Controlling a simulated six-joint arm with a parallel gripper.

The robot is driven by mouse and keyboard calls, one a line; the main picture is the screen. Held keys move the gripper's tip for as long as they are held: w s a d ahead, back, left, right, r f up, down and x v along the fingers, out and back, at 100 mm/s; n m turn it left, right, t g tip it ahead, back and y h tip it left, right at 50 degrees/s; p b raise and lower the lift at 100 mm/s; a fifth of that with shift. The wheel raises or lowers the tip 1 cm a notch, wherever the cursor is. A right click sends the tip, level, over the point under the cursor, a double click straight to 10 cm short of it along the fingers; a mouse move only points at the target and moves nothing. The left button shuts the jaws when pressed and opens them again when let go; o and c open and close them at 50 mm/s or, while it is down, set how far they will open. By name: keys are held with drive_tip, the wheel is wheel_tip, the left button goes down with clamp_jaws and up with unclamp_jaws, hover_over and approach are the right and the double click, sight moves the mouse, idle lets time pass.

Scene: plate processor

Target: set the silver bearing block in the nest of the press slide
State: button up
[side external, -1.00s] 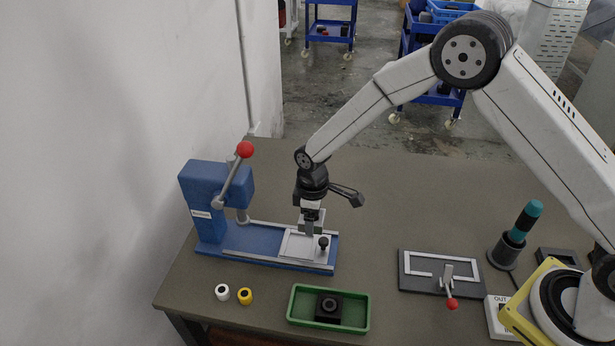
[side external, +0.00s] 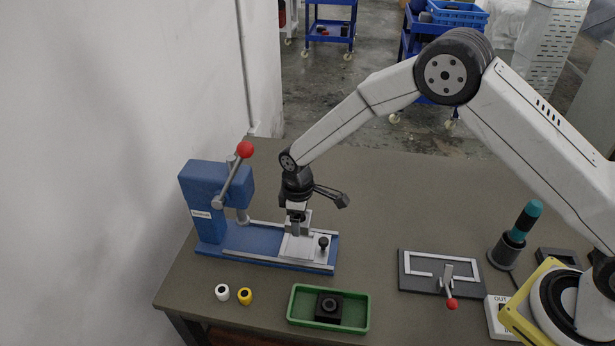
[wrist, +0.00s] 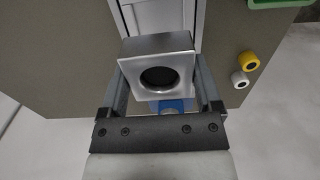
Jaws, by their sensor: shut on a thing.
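The silver bearing block (wrist: 156,60), a square block with a round dark bore, sits between my gripper's fingers in the wrist view. My gripper (side external: 297,229) is shut on it, pointing down over the press slide. The press slide (side external: 292,250) is a pale metal plate with a black knob (side external: 324,241), on the blue press base (side external: 245,243). The gripper and block cover part of the slide, and I cannot make out its nest. I cannot tell whether the block touches the slide.
The blue press (side external: 205,180) with its red-knobbed lever (side external: 245,150) stands left of my gripper. White (side external: 222,292) and yellow (side external: 245,296) rings lie in front. A green tray (side external: 292,305) holds a black block (side external: 340,298). A grey clamp fixture (side external: 405,280) is at right.

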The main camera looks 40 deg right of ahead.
sight(300, 245)
drive_tip(key=shift+f, duration=3.05)
drive_tip(key=shift+f, duration=0.6)
drive_tip(key=o, duration=1.2)
drive_tip(key=shift+r, duration=0.1)
drive_tip(key=shift+r, duration=3.95)
